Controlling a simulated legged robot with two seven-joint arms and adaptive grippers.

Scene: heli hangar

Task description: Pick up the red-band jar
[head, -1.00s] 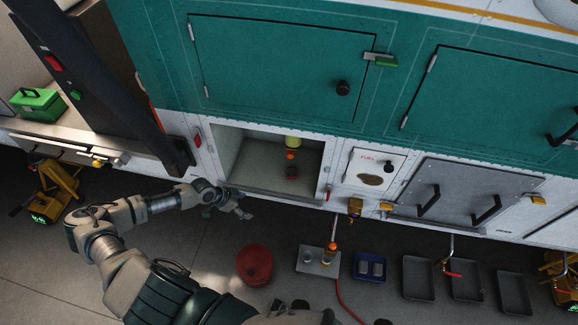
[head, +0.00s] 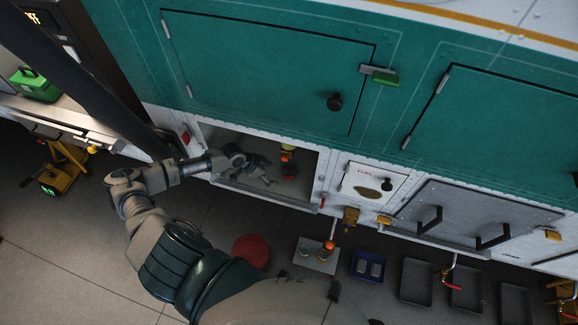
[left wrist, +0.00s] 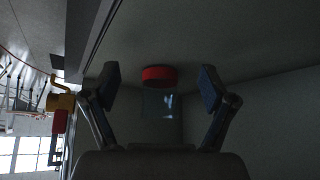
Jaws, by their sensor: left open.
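The red-band jar (head: 290,171) stands in the open compartment in the head view, small and dark. In the left wrist view a red band (left wrist: 158,77) sits ahead, with a clear, glassy part (left wrist: 160,104) below it in the picture. My left gripper (head: 267,170) reaches into the compartment from the left, with the jar just to its right. In the left wrist view its two fingers are spread wide, and the jar shows between them, farther off and untouched. My right gripper is not in view.
The compartment (head: 309,187) has walls and a lower lip around my gripper. A teal door (head: 270,65) is above. A red bucket (head: 250,252) and several trays (head: 417,280) are on the floor.

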